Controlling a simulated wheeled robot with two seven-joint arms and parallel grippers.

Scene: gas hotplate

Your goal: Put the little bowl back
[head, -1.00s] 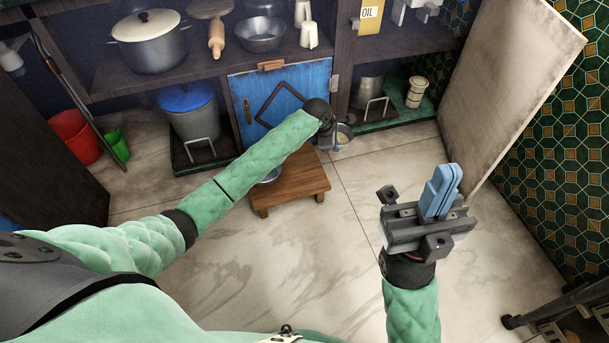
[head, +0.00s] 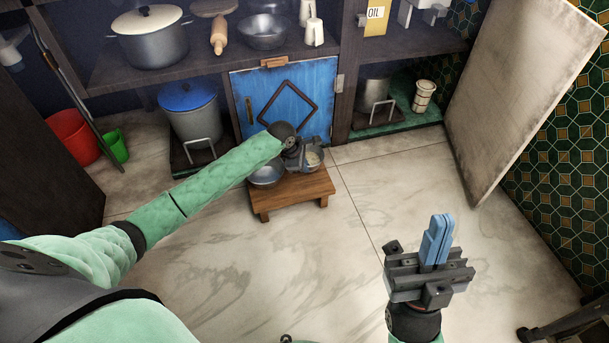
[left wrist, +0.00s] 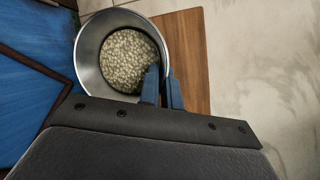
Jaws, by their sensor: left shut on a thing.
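The little metal bowl (head: 314,157) holds pale grains or beans, which fill much of it in the left wrist view (left wrist: 90,55). My left gripper (head: 308,163) is shut on the bowl's rim; its blue fingers (left wrist: 161,90) pinch the wall in the left wrist view. The bowl is over the right part of a low wooden stool (head: 285,192); I cannot tell whether it touches the top. Another metal bowl (head: 266,175) stands on the stool's left part, partly hidden by my left arm. My right gripper (head: 438,240) is empty, its blue fingers together, over the floor.
A blue cupboard door (head: 310,85) is just behind the stool. A larger bowl (head: 262,32) is on the shelf above. The floor in front is clear.

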